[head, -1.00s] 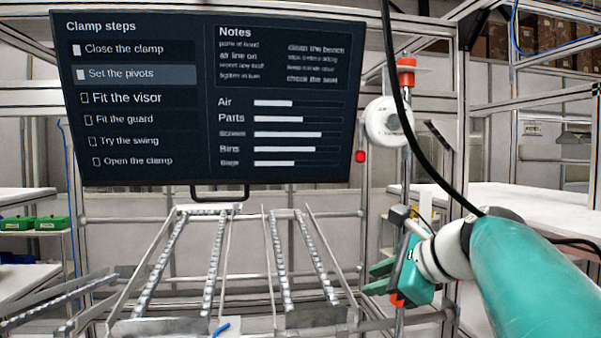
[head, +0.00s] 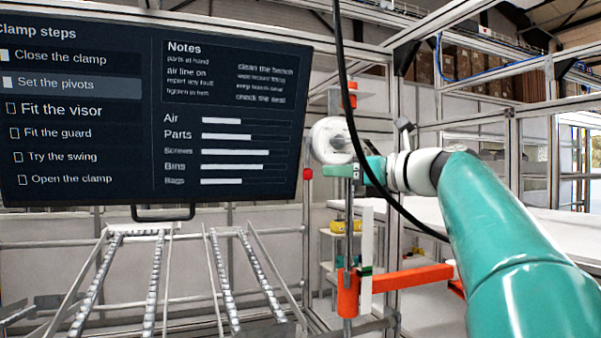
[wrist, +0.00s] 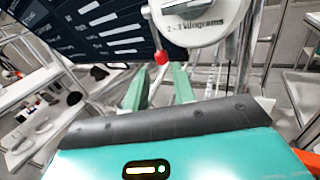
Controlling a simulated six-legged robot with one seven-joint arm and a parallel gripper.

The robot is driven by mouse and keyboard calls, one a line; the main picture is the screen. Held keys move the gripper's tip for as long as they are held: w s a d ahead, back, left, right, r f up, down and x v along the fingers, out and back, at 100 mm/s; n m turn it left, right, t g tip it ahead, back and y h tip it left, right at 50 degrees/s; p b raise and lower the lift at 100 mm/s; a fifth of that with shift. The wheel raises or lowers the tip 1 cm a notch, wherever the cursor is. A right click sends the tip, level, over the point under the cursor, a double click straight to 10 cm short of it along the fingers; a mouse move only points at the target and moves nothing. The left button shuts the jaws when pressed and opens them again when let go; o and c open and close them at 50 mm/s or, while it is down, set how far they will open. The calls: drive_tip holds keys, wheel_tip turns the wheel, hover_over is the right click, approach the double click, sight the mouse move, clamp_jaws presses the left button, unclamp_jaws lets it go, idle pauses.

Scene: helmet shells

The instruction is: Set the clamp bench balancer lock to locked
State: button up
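The balancer (head: 328,138) is a round white drum hung on the upright beside the screen. In the wrist view the balancer (wrist: 192,28) fills the top centre and its label reads "2–3 kilograms". A red knob (wrist: 161,57) on a thin stem hangs at its lower left; in the head view a small red piece (head: 308,174) shows below left of the drum. My gripper (wrist: 161,72) has its two green fingers apart, with the red knob in line with the gap between the tips. Contact cannot be told. In the head view my gripper (head: 362,168) is just below right of the drum, partly behind a black cable.
A screen (head: 150,110) of clamp steps stands on the left. A black cable (head: 350,100) hangs in front of the arm. An orange bracket (head: 410,278) sits below my gripper. Roller rails (head: 155,275) lie at lower left. A white table (head: 460,215) stands behind.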

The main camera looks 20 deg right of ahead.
sight(308, 168)
drive_tip(key=x, duration=0.8)
drive_tip(key=shift+w, duration=0.3)
clamp_jaws()
